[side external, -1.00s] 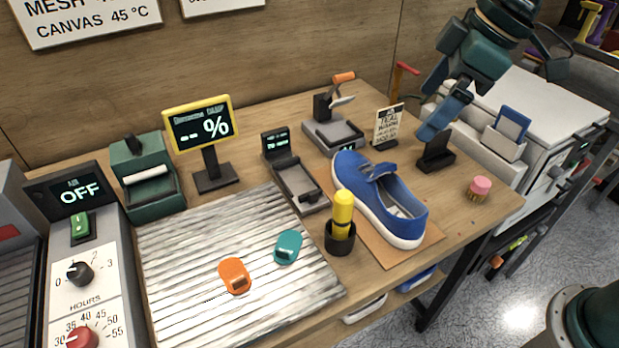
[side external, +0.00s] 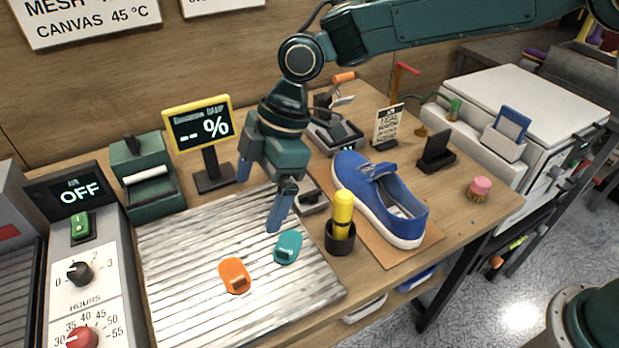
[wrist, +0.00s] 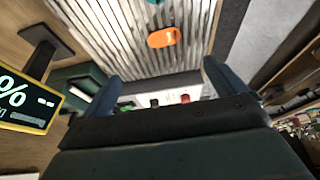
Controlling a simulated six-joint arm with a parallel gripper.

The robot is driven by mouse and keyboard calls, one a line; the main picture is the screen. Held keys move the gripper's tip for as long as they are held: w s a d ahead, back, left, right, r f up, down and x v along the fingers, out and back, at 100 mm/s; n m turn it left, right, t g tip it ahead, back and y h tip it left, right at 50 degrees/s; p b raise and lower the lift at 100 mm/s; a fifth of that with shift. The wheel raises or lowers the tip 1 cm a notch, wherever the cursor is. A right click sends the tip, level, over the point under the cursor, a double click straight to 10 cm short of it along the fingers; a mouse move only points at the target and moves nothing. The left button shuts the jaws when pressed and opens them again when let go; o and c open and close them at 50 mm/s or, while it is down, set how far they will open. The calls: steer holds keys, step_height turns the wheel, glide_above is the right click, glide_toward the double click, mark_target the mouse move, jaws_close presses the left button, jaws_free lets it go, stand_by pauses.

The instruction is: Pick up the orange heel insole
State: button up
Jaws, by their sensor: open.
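The orange heel insole (side external: 234,274) lies flat on the ribbed metal tray (side external: 200,322), left of the teal insole (side external: 288,246). My gripper (side external: 260,205) is open and empty. It hangs above the back part of the ribbed tray, behind both insoles in the side view. In the wrist view the orange insole (wrist: 164,37) lies ahead of the open jaws (wrist: 160,80), near the top middle. A bit of the teal insole shows at the top edge of that view.
The % display (side external: 200,125) stands behind the tray, close to my gripper. A black cup with a yellow-handled tool (side external: 342,215) and a blue sneaker (side external: 375,200) stand to the right. The panel with dials (side external: 83,270) is on the left. The tray's front is clear.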

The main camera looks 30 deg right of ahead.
steer(key=shift+s+a+f+n, duration=0.1)
steer(key=shift+a+f+n, duration=0.2)
steer(key=shift+a+f, duration=0.45)
glide_toward(231, 276)
steer(key=shift+w+a+f, duration=0.15)
steer(key=shift+w+f, duration=0.05)
steer(key=shift+f, duration=0.2)
steer(key=shift+w+a+f, duration=0.15)
steer(key=shift+f, duration=0.3)
steer(key=shift+s+x, duration=0.15)
steer(key=shift+x, duration=1.15)
steer(key=shift+s+x, duration=0.15)
steer(key=shift+x, duration=1.15)
